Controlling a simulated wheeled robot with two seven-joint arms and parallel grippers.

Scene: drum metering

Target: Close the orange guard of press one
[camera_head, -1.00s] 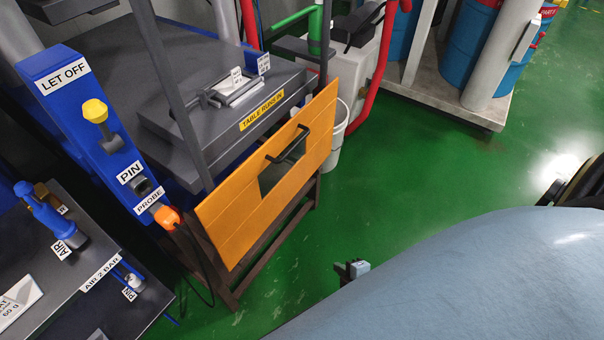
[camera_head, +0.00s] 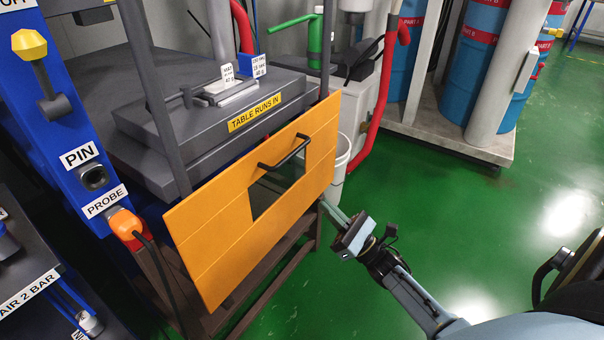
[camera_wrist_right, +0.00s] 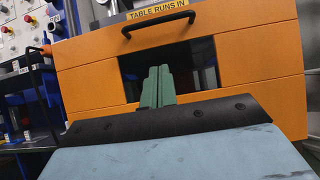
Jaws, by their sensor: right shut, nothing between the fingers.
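My right gripper (camera_head: 325,204) is shut and empty, near the guard's lower right corner. In the right wrist view its green fingers (camera_wrist_right: 157,85) show in front of the window, below the handle. My left gripper is not in view.
The dark press table (camera_head: 200,125) carries a "TABLE RUNS IN" label. Upright posts flank the guard. A blue panel (camera_head: 65,120) with a yellow knob and orange probe plug stands left. A white bucket (camera_head: 341,155) and red pipe are behind the guard.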

